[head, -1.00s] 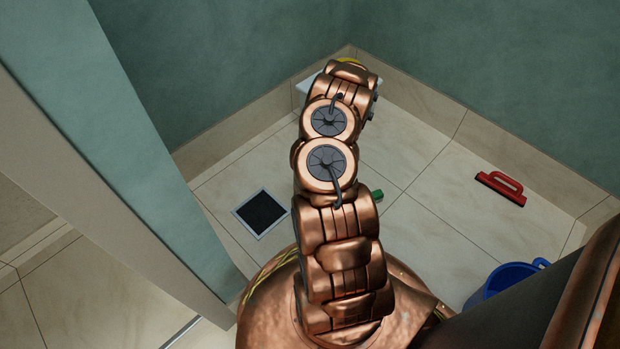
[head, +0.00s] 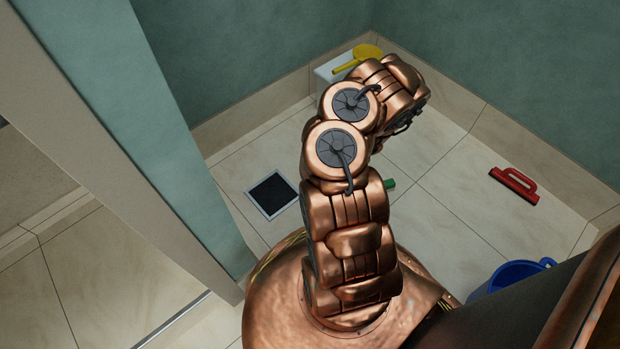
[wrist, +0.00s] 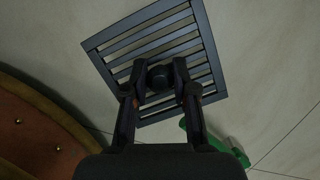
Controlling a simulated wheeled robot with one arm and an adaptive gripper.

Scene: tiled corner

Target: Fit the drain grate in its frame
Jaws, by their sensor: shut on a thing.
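The drain grate (wrist: 190,47) is a dark, square, slatted plate with a round knob in the middle. In the wrist view my gripper (wrist: 160,78) is shut on that knob, and the grate looks turned at an angle. The drain frame (head: 290,182) is a light square rim around a dark opening in the floor, left of my arm in the head view. It does not show in the wrist view. My gripper and the grate are hidden behind my arm in the head view.
A green thing (head: 389,184) lies on the floor beside my arm; it also shows in the wrist view (wrist: 228,146). A red float (head: 515,185) and a blue bucket (head: 508,277) are at right. A yellow scoop (head: 358,57) lies on a white box (head: 327,75) in the corner. A wall end (head: 165,150) stands left.

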